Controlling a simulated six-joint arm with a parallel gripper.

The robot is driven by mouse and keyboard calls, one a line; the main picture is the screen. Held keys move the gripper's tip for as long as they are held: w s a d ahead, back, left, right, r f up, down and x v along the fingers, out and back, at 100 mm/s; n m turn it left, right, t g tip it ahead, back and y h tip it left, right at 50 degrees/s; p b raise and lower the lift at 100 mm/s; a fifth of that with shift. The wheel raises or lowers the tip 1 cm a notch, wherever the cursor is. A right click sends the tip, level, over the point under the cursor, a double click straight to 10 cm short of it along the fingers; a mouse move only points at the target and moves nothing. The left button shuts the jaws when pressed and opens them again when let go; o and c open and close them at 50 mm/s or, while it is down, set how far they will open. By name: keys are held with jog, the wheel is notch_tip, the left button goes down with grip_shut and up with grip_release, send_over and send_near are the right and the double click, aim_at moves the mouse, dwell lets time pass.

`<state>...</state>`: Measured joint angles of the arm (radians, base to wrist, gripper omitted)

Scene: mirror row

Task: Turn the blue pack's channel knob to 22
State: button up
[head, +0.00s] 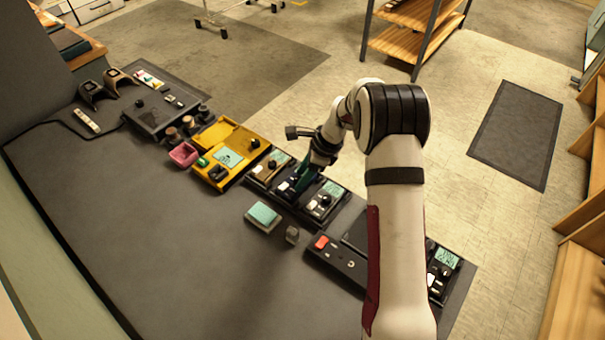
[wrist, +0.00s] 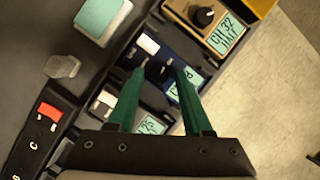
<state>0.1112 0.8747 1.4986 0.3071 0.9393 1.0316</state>
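The blue pack (head: 287,187) sits in the dark holder, between a tan-faced pack (head: 266,167) and a dark grey pack (head: 322,203). In the wrist view the blue pack (wrist: 184,48) has a white label and a pale green display (wrist: 184,92). The display is partly covered by my right finger; its channel number is not fully readable, though an 8 seems to show. My gripper (wrist: 163,68) is over the blue pack. Its green fingers are apart, with a small dark knob-like shape between them; I cannot tell whether they touch it. The tan pack's display (wrist: 228,32) reads CH 32.
A teal-topped block (head: 263,216) and a small grey piece (head: 292,235) lie on the near side of the packs. A yellow case (head: 233,142) stands to the left. Another dark unit with a red button (head: 321,242) is to the right. The near left table is clear.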

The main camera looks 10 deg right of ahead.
grip_shut()
jog(key=shift+w+n, duration=0.1)
jog(key=shift+n, duration=0.4)
jog(key=n+g, duration=0.1)
jog(key=n, duration=0.1)
jog(key=shift+w+n, duration=0.1)
jog(key=shift+n, duration=0.2)
jog(key=n+g, duration=0.1)
jog(key=n, duration=0.2)
jog(key=shift+w+n+g, duration=0.15)
jog(key=shift+n+g, duration=0.15)
jog(key=shift+g, duration=0.1)
jog(key=n+g, duration=0.1)
jog(key=n, duration=0.2)
jog(key=shift+w+a+h, duration=0.15)
jog(key=shift+h, duration=0.25)
jog(key=shift+w+a+n+g+h, duration=0.1)
jog(key=shift+n+g+h, duration=0.45)
jog(key=shift+n, duration=1.45)
